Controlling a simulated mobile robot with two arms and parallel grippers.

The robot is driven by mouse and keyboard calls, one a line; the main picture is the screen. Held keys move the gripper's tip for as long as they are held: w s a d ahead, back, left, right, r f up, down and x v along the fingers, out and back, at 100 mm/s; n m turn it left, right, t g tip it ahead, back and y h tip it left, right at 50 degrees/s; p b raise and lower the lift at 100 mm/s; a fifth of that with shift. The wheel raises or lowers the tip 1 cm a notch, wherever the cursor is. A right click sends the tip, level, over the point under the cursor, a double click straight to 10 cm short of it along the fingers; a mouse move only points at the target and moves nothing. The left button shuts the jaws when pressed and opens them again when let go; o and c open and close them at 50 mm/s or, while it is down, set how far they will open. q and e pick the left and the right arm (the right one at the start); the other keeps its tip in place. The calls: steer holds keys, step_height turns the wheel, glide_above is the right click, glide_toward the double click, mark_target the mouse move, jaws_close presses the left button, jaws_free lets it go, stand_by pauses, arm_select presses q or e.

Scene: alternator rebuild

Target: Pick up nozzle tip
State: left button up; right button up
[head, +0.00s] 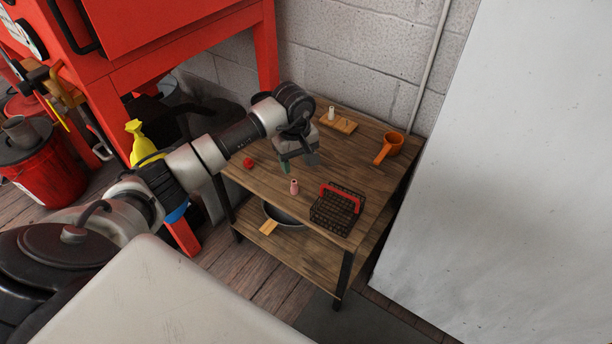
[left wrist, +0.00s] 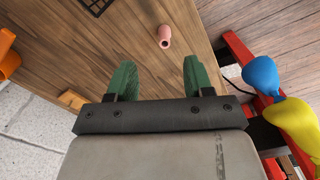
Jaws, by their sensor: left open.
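A small pink hollow cylinder, which looks like the nozzle tip (head: 294,187), stands on the wooden table near its front edge. It also shows in the left wrist view (left wrist: 164,39), beyond the fingertips and roughly in line with the gap between them. My left gripper (head: 296,163) is over the table, just behind the nozzle tip in the head view. Its green fingers (left wrist: 160,76) are apart with nothing between them, and they do not touch the nozzle tip. My right gripper is in neither view.
A black wire basket with a red handle (head: 338,206) stands right of the nozzle tip. A red round piece (head: 248,163) lies to the left. The lower shelf holds a dark bowl (head: 286,217).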

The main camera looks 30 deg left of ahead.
mark_target(294, 185)
arm_select(q)
steer(key=shift+w+a, duration=0.15)
steer(key=shift+w, duration=0.1)
steer(key=shift+f, duration=0.25)
steer(key=shift+s+f+b, duration=0.2)
steer(key=shift+f+b, duration=0.2)
steer(key=shift+f, duration=0.85)
steer(key=f, duration=0.2)
steer(key=f+b, duration=0.1)
steer(key=f, duration=0.4)
steer(key=shift+s+a+f, duration=0.1)
steer(key=shift+a+f, duration=0.1)
steer(key=shift+a, duration=0.1)
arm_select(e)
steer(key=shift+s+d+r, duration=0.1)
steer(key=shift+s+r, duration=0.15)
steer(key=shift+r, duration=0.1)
arm_select(q)
jaws_close()
steer(key=shift+r, duration=0.2)
